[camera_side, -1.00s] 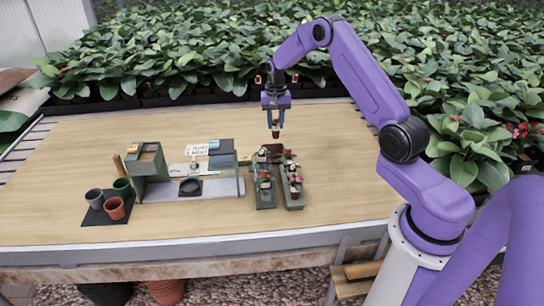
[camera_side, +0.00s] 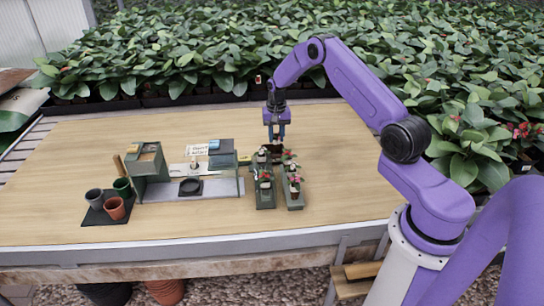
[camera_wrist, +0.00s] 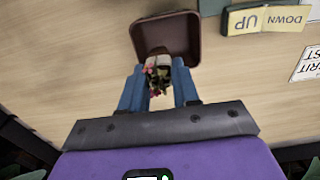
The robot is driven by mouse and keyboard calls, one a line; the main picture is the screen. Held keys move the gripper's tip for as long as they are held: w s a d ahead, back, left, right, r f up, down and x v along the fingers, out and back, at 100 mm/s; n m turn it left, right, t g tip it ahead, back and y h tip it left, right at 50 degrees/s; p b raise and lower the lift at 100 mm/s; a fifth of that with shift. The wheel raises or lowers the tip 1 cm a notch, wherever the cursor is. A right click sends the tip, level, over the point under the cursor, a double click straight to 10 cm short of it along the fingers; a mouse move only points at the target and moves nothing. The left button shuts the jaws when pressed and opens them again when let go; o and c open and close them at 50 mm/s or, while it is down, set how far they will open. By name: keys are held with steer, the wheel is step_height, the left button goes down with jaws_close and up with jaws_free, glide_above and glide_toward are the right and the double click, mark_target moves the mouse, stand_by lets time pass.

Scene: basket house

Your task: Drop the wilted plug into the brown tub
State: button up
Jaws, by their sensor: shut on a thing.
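The brown tub (camera_wrist: 166,30) is a small square tray with raised walls, lying on the table beyond my fingertips in the wrist view. In the side view the tub (camera_side: 263,154) is dark and partly hidden by my gripper and nearby plants. My gripper (camera_wrist: 160,86) is shut on a plug (camera_wrist: 157,72) with a pale brown base and drooping dark green and reddish leaves. The plug's base overlaps the near part of the tub in the wrist view. In the side view my gripper (camera_side: 277,139) points down, low over the tub; the plug is hard to make out there.
Two green trays (camera_side: 264,200) of red-flowered plugs stand just in front of the tub. A yellow-and-grey UP/DOWN block (camera_wrist: 266,19) lies to its right in the wrist view. A grey-green bench station (camera_side: 215,187) and pots (camera_side: 115,208) are at left. Table right of the trays is clear.

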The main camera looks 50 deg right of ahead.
steer(key=o, duration=1.1)
steer(key=shift+r, duration=0.1)
step_height(320, 180, up, 17)
steer(key=shift+r, duration=0.1)
